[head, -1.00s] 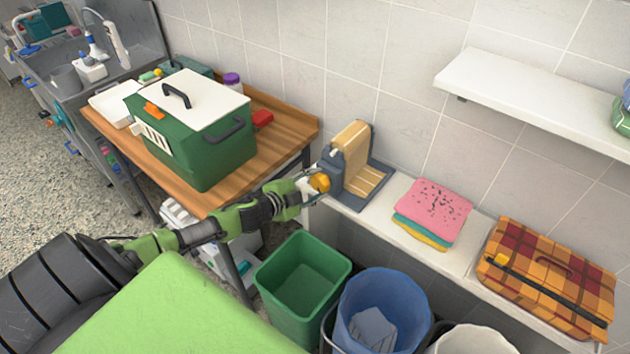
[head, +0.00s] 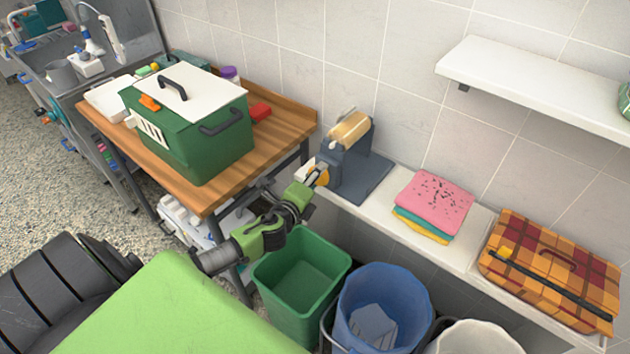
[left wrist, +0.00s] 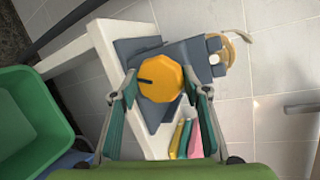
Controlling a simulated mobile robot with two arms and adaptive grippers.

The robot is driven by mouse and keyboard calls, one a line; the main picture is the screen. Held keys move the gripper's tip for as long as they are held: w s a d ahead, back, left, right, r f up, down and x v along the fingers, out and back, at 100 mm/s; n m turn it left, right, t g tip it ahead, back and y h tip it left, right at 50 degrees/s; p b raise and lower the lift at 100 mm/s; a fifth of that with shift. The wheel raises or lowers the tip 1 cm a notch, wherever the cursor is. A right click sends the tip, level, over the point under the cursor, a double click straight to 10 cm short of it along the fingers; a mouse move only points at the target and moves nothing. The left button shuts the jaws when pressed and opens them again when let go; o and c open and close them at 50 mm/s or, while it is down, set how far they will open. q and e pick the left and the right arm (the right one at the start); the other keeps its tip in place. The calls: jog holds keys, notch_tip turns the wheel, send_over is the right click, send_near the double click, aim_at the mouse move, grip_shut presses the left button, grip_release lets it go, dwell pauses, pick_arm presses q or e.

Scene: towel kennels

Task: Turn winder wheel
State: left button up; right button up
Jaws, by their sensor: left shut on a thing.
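The winder is a grey-blue stand (head: 348,170) on the white ledge, with a tan roll (head: 349,131) at its top. Its yellow-orange wheel (head: 321,177) is on the side facing my left arm. In the left wrist view the wheel (left wrist: 160,82) shows a dark slot and sits between the two fingers. My left gripper (head: 312,178) is shut on the wheel, and the winder's base (left wrist: 150,52) is behind it. My right gripper is in neither view.
A wooden table (head: 285,120) with a green carrier (head: 190,140) stands left of the winder. Folded towels (head: 432,205) and a plaid carrier (head: 550,265) lie along the ledge (head: 395,228). A green bin (head: 300,285) and a blue bucket (head: 380,310) stand below. A wall shelf (head: 540,90) is above.

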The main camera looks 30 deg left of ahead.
pick_arm(q)
jog(key=shift+m+b, duration=0.3)
jog(key=shift+m, duration=0.1)
dwell(0.4)
jog(key=o, duration=1.1)
jog(key=v, duration=1.2)
jog(key=shift+d, duration=0.2)
jog(key=shift+f, duration=0.15)
